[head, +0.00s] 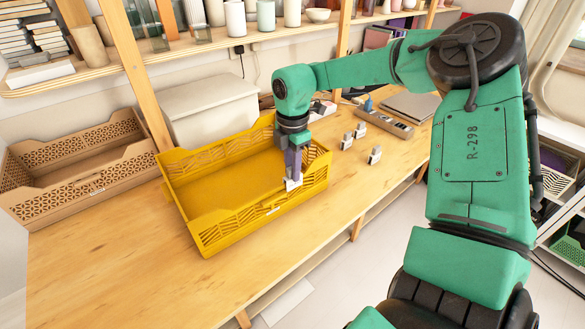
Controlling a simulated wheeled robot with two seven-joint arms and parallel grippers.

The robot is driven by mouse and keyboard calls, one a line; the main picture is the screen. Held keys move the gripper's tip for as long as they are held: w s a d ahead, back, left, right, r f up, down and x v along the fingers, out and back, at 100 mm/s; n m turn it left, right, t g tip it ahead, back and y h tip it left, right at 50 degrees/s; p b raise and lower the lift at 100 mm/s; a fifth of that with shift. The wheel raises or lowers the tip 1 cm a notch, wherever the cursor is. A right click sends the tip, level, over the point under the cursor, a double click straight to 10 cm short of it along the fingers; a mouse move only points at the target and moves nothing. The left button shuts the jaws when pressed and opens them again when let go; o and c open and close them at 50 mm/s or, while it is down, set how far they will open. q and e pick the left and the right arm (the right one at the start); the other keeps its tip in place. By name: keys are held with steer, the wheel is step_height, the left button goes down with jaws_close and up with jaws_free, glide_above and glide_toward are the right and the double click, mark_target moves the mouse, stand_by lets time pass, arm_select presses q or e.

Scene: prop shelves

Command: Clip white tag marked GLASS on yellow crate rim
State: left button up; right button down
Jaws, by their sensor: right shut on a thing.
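The yellow crate (215,235) stands on the wooden table, empty as far as I can see. My right gripper (292,174) reaches down over the crate's near long side, toward its right end. It is shut on a small white tag (291,184), held at the crate's near rim. I cannot tell whether the tag touches the rim or sits on it, and its lettering is too small to read. My left gripper is not in view.
Several small white tags in holders (375,155) stand on the table right of the crate, near a grey tray (390,124). A brown crate (80,165) stands at left, a pale lidded box (210,105) behind. The front left table is clear.

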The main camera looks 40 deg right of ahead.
steer(key=shift+f+b, duration=0.5)
steer(key=shift+b, duration=0.15)
stand_by(0.9)
steer(key=c, duration=0.7)
jaws_free()
steer(key=shift+r, duration=0.1)
step_height(320, 180, up, 14)
steer(key=shift+r+b, duration=0.25)
steer(key=shift+b, duration=0.05)
